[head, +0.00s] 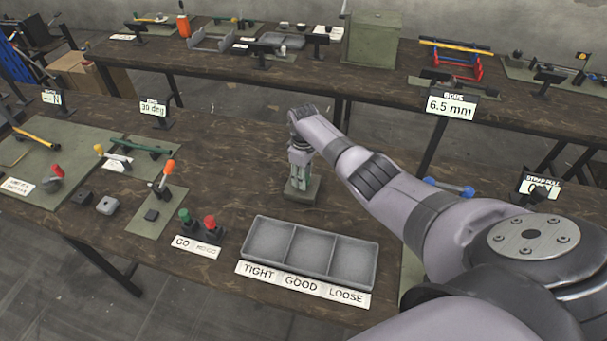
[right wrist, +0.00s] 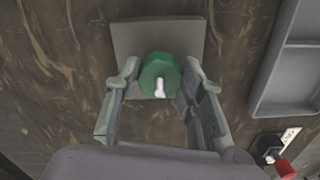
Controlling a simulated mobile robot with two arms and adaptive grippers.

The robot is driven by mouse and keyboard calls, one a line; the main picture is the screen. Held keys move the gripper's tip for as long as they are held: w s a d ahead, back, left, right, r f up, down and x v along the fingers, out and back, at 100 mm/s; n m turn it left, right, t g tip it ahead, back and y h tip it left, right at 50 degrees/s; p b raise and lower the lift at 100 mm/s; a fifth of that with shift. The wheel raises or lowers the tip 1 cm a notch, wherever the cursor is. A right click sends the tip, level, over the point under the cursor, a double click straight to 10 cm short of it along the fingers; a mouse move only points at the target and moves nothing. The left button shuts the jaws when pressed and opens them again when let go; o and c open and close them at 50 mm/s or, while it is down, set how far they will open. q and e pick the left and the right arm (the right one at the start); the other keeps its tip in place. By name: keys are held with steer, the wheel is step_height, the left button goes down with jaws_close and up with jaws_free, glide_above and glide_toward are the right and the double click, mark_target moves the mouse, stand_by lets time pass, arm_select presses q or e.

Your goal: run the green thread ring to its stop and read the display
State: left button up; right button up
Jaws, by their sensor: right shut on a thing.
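The green thread ring (right wrist: 153,68) shows in the right wrist view, round, with a short white pin (right wrist: 160,88) at its near side. It sits over a flat grey-green base plate (right wrist: 125,38), which also shows in the head view (head: 313,191). My right gripper (head: 300,178) points down over this plate and is shut on the ring, one finger at each side (right wrist: 160,78). In the head view the gripper hides the ring. A display (head: 450,106) reads 6.5 mm, and another (head: 153,107) reads 30 deg. My left gripper is not in view.
A grey three-part tray (head: 312,278) stands in front, labelled TIGHT, GOOD and LOOSE. Left of it are a green button (head: 185,215) and a red button (head: 210,222). Orange-handled tooling (head: 164,180) stands further left. The wood behind the plate is largely clear.

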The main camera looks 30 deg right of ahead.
steer(key=shift+w+r, duration=0.15)
stand_by(0.3)
steer(key=o, duration=1.1)
steer(key=shift+o, duration=0.2)
step_height(320, 180, up, 12)
stand_by(0.9)
